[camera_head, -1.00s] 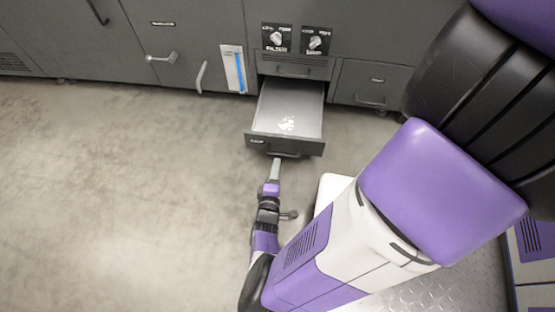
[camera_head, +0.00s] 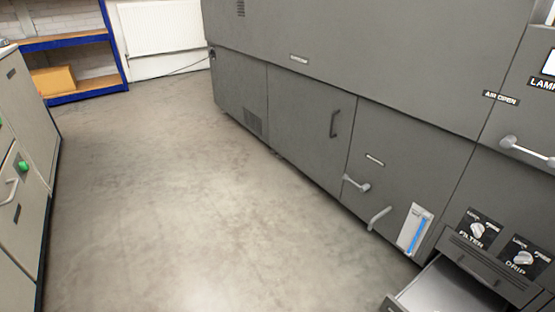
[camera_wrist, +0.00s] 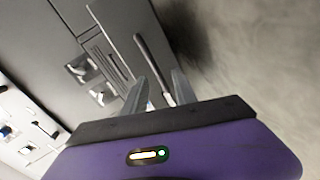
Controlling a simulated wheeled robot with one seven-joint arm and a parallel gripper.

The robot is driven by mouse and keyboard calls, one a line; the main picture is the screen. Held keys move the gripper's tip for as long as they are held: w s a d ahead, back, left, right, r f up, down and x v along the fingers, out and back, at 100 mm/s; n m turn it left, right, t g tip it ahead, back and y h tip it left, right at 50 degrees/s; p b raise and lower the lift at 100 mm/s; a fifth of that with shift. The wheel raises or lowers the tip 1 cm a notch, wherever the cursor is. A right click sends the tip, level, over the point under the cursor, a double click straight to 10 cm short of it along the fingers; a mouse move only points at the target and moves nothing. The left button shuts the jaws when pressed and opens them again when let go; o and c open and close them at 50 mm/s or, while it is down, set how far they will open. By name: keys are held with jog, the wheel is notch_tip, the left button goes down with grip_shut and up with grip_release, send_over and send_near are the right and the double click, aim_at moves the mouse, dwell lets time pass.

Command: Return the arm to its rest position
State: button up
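My gripper (camera_wrist: 160,80) shows in the wrist view with its two grey fingers apart and nothing clearly held between them. A dark bar-like handle (camera_wrist: 150,58) on the grey machine lies just past the fingertips; I cannot tell whether they touch it. My arm and gripper are out of the head view. The drawer (camera_head: 445,290) stands pulled out at the bottom right of the head view, with its front cut off by the picture edge.
The grey machine (camera_head: 310,110) fills the right, with the filter knob (camera_head: 477,230), the drip knob (camera_head: 523,258) and projecting handles (camera_head: 357,184). A grey-green cabinet (camera_head: 20,180) stands left. Blue shelving (camera_head: 85,42) is at the back. The floor (camera_head: 180,190) between is clear.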

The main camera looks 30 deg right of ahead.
jog(key=s+d+r+m, duration=0.2)
jog(key=s+r+m, duration=0.15)
jog(key=m, duration=0.25)
jog(key=s+a+r+n+t+y, duration=0.1)
jog(key=a+r+n+t+y, duration=0.3)
jog(key=a+r, duration=0.6)
jog(key=s+a+r+n+t+y+p, duration=0.1)
jog(key=a+r+t+y, duration=0.5)
jog(key=r, duration=0.6)
jog(key=s+a+r+n+t+y, duration=0.1)
jog(key=a+r+n+t+y, duration=0.3)
jog(key=a+r, duration=0.65)
notch_tip(320, 180, up, 38)
jog(key=m+y+p, duration=0.1)
jog(key=p, duration=3.7)
jog(key=shift+w+d+r, duration=0.2)
jog(key=shift+w+r, duration=0.05)
jog(key=shift+w, duration=0.05)
